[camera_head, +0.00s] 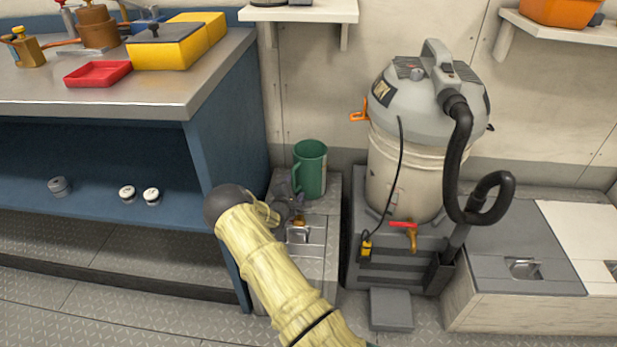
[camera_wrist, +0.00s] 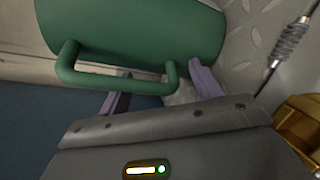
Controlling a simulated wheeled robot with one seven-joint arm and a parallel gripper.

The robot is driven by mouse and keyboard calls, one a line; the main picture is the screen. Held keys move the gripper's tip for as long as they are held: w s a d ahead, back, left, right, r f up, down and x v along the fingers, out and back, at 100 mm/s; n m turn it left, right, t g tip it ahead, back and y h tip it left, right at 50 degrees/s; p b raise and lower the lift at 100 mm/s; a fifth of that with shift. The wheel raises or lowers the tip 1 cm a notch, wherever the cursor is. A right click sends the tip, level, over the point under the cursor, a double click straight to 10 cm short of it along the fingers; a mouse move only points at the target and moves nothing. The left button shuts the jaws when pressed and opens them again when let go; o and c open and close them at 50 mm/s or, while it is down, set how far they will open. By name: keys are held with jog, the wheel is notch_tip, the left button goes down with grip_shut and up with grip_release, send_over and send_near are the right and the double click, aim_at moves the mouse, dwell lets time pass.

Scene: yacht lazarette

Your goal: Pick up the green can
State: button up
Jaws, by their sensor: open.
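The green can (camera_head: 311,170) stands upright on a low grey box between the blue bench and the vacuum. Its handle is on the side toward my gripper. My gripper (camera_head: 290,206) is low beside the can, at its lower left, partly hidden by my arm. In the wrist view the can (camera_wrist: 130,30) fills the top, with its handle (camera_wrist: 118,84) reaching toward the palm. My gripper (camera_wrist: 160,88) is open. One finger shows behind the handle bar and the other just right of the handle's end. Whether either touches the can is unclear.
A large vacuum (camera_head: 405,150) with a black hose stands close to the right of the can. The blue bench (camera_head: 230,130) rises close on the left. A brass fitting (camera_wrist: 300,125) shows at the wrist view's right edge. A wall shelf (camera_head: 300,12) hangs above.

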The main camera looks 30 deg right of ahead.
dwell(0.3)
grip_shut()
dwell(0.3)
